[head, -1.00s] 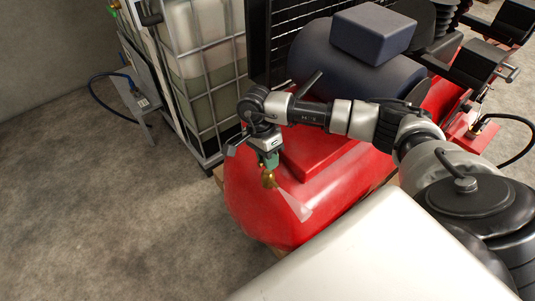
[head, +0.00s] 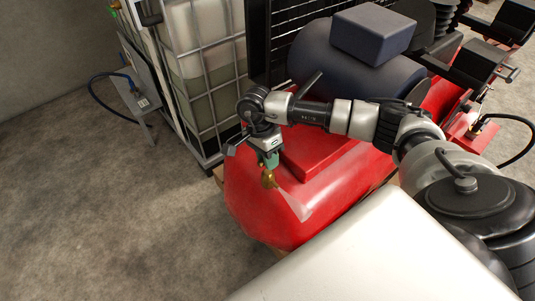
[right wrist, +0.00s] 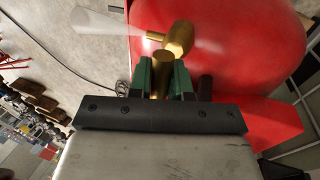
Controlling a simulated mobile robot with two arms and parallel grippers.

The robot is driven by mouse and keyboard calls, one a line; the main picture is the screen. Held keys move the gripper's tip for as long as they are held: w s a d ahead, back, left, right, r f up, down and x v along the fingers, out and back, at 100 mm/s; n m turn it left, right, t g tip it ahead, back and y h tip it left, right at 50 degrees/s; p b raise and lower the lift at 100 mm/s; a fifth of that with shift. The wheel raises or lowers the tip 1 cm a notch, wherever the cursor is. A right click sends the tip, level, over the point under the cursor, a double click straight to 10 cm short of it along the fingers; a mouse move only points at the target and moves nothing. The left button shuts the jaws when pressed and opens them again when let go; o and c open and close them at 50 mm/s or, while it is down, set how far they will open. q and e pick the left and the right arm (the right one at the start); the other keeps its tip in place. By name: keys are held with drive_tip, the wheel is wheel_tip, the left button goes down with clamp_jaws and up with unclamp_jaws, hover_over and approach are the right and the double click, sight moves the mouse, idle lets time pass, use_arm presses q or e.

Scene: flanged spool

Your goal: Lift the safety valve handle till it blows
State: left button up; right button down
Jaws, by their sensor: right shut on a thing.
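The brass safety valve (head: 269,180) stands out from the end of the red tank (head: 250,205). In the right wrist view the valve's rounded body (right wrist: 180,38) has a side outlet pointing left. A pale cone of vapour (right wrist: 105,22) spreads from this outlet. It also shows as a faint streak (head: 295,207) in the head view. My right gripper (head: 268,160), with green fingers, is shut on the brass handle (right wrist: 161,62) of the valve. The fingers hide part of the handle. My left gripper is not in view.
A caged white container (head: 200,75) stands behind the tank at left. A dark blue cylinder (head: 345,65) and block are above the tank. A white surface (head: 350,255) fills the lower front. Concrete floor (head: 110,220) is clear at left.

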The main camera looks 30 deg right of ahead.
drive_tip(key=shift+f+b, duration=0.8)
drive_tip(key=shift+b, duration=0.1)
idle(0.7)
drive_tip(key=c, duration=0.7)
unclamp_jaws()
drive_tip(key=shift+r+p, duration=1.95)
drive_tip(key=shift+r, duration=1.55)
drive_tip(key=shift+f, duration=0.1)
